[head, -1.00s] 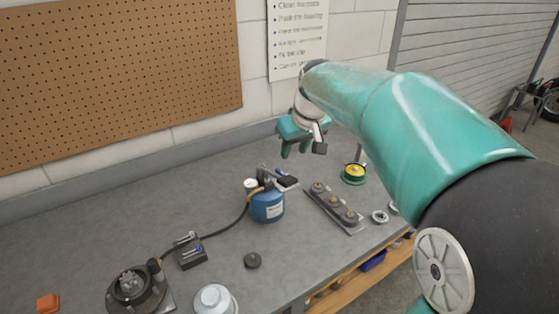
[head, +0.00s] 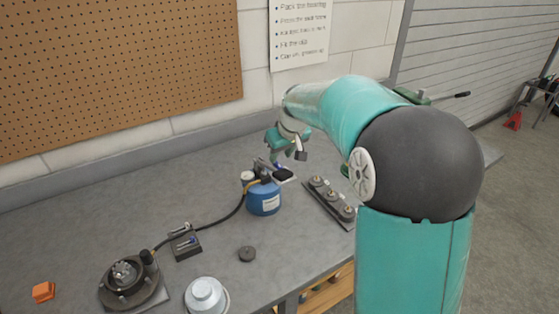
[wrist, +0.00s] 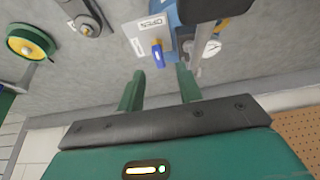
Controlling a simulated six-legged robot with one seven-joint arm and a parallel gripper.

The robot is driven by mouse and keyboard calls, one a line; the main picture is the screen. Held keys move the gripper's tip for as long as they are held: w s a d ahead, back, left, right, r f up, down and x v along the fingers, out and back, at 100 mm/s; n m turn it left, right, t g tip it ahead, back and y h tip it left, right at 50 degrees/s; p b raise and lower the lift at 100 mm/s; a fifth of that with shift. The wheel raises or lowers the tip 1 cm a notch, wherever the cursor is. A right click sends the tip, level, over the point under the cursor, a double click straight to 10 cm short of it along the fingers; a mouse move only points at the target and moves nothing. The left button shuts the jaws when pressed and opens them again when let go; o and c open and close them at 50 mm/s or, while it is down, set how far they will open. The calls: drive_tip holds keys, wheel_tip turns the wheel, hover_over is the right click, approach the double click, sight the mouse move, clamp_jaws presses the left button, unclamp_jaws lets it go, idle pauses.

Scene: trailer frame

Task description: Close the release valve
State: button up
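A blue hand pump (head: 264,200) with a black top stands on the bench, with a hose running from it. In the wrist view, a small blue valve handle (wrist: 157,54) sticks out beside a white label reading OPEN (wrist: 152,24). A round gauge (wrist: 211,47) shows to its right. My gripper (head: 287,156) is above and behind the pump in the head view. In the wrist view my gripper (wrist: 160,77) has its two green fingers apart, with nothing between them. The blue handle lies just beyond the fingertips, apart from them. My arm partly hides the bench's right side.
A green-yellow spool (wrist: 30,46) shows in the wrist view.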

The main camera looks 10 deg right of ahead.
sight(278, 164)
drive_tip(key=x, duration=0.4)
drive_tip(key=shift+w+d+f, duration=0.1)
drive_tip(key=shift+w+f, duration=0.05)
drive_tip(key=shift+f, duration=0.05)
clamp_jaws()
